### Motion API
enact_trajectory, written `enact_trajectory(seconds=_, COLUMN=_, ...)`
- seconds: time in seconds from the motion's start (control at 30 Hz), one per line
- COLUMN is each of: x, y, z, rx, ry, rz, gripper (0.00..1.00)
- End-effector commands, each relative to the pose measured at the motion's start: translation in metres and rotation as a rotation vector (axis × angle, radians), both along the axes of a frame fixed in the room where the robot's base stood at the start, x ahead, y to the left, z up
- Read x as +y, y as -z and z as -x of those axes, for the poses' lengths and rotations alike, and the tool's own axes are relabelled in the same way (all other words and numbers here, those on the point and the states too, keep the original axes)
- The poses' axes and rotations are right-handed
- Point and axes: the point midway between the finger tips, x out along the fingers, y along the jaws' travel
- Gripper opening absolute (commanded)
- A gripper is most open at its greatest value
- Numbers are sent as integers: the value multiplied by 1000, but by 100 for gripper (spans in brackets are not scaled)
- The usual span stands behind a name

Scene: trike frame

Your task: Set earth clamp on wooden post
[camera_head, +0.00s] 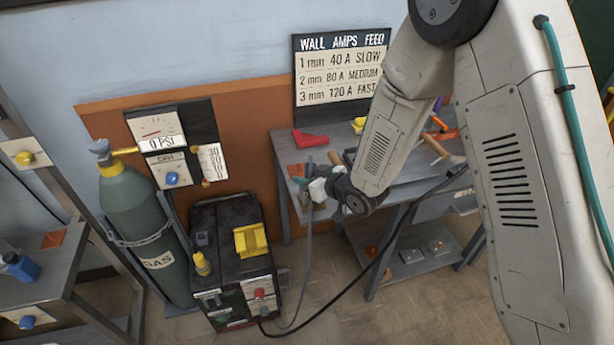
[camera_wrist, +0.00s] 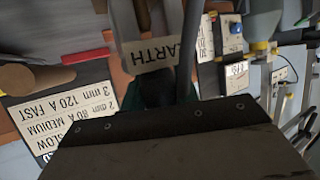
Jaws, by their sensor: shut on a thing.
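The earth clamp, a grey piece with a pale label reading "ARTH" (camera_wrist: 152,55), shows at the top centre of the wrist view, its first letter hidden. My gripper (camera_head: 319,188) is shut on it, above the floor near the left end of the workbench. In the head view the clamp is small and partly hidden by my gripper, and a grey cable hangs down from it. A short brown cylinder (camera_head: 335,158) stands just behind my gripper at the bench's left end. It may be the wooden post, but I cannot tell for sure. The clamp's jaws are not clear.
A black welding machine (camera_head: 235,235) stands on the floor, with a grey and a black cable (camera_head: 370,265) running to it. A green gas cylinder (camera_head: 145,215) stands left of it. Tools and a red block (camera_head: 309,138) lie on the workbench (camera_head: 290,153). A chart (camera_head: 340,75) hangs behind.

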Motion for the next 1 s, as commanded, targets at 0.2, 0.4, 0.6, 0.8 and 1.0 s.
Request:
enact_trajectory(seconds=0.2, x=0, y=0, z=0, rx=-1, ry=0, rz=-1, gripper=8)
enact_trajectory(seconds=0.4, x=0, y=2, z=0, rx=-1, ry=0, rz=-1, gripper=8)
enact_trajectory(seconds=0.6, x=0, y=5, z=0, rx=-1, ry=0, rz=-1, gripper=8)
enact_trajectory(seconds=0.8, x=0, y=7, z=0, rx=-2, ry=0, rz=-1, gripper=44)
enact_trajectory(seconds=1.0, x=0, y=7, z=0, rx=-1, ry=0, rz=-1, gripper=56)
